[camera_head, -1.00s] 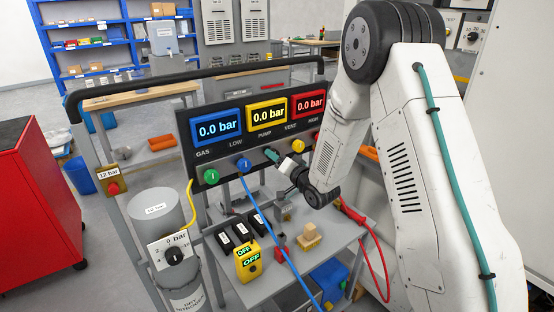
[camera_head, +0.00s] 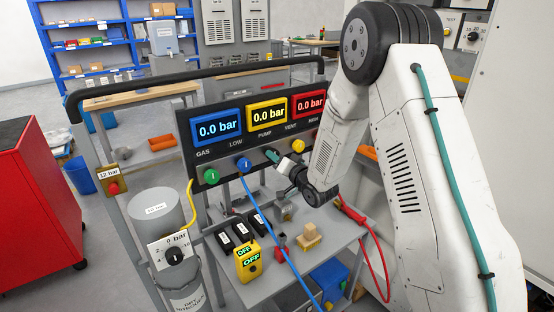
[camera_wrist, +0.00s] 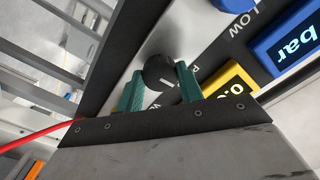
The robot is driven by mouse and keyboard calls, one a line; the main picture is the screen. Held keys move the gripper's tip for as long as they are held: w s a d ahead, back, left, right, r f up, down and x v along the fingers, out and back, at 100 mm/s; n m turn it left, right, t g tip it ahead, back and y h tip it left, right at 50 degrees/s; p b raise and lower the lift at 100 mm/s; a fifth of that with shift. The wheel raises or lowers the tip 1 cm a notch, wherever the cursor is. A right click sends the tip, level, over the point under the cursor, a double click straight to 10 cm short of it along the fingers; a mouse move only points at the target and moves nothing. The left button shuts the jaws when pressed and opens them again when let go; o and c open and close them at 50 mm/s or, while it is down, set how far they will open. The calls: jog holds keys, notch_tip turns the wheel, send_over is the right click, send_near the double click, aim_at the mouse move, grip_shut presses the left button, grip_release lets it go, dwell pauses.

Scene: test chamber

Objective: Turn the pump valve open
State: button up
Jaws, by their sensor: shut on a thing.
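The pump valve is a round black knob (camera_wrist: 158,72) with a pale mark on its face, seen in the wrist view under the PUMP label. My gripper (camera_wrist: 162,84) has one teal finger on each side of the knob and is shut on it. In the head view my gripper (camera_head: 272,156) is at the panel (camera_head: 183,125) below the PUMP label, and it largely hides the knob. The blue, yellow and red displays on the panel each read 0.0 bar.
A green knob (camera_head: 211,176) and a blue knob (camera_head: 243,164) sit left of my gripper, and a yellow knob (camera_head: 298,146) sits to its right. A blue hose (camera_head: 270,233) and red hoses (camera_head: 372,237) hang below.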

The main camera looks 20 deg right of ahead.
jog(key=shift+n, duration=8.4)
jog(key=o, duration=1)
